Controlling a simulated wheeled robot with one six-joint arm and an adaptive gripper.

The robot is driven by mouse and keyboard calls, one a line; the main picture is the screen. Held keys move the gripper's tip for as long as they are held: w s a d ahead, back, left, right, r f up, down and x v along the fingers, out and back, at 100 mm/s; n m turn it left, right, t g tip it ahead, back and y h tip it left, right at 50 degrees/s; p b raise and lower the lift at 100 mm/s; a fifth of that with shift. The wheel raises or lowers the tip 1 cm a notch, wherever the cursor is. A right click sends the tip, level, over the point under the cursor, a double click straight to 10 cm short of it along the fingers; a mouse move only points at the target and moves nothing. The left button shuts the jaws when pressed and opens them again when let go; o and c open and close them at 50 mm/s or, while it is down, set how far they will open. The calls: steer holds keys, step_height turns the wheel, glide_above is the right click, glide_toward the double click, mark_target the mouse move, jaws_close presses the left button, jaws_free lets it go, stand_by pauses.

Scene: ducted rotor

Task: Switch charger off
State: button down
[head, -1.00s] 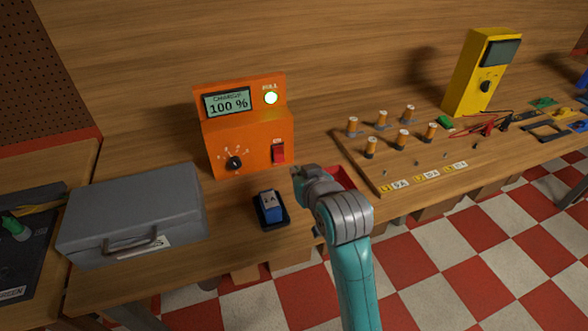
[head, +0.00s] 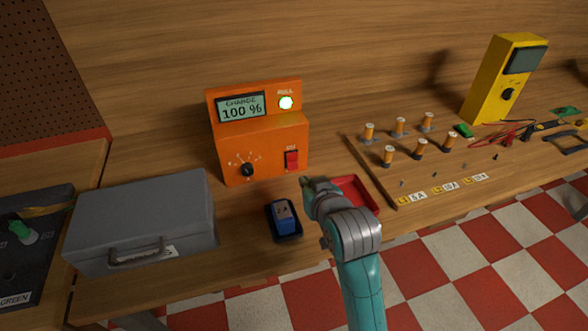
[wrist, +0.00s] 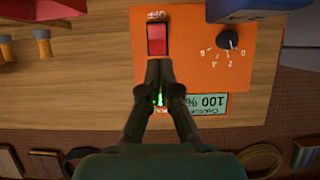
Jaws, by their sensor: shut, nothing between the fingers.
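The orange charger (head: 262,138) stands on the wooden bench; its display (head: 241,107) reads CHARGE 100 % and the FULL lamp (head: 286,103) glows green-white. Its red rocker switch (head: 291,160) is on the right of the front, with a dial (head: 247,169) to the left. In the wrist view, upside down, the red switch (wrist: 157,39) lies just beyond the fingertips. My gripper (wrist: 159,64) is shut and empty, in front of the charger; the fingers appear apart from the switch, though the exact gap is unclear. In the head view my wrist (head: 322,190) hides the fingers partly.
A blue battery (head: 283,215) sits in a dark cradle before the charger. A red tray (head: 358,192) is right of it, partly behind my arm. A grey case (head: 140,218) lies left. A board with several posts (head: 420,146) and a yellow meter (head: 490,92) stand right.

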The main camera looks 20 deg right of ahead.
mark_target(291, 166)
steer(key=x, duration=1)
steer(key=shift+w+f, duration=0.15)
steer(key=shift+w, duration=0.2)
steer(key=shift+w+f, duration=0.2)
steer(key=shift+w, duration=0.05)
steer(key=shift+r, duration=0.2)
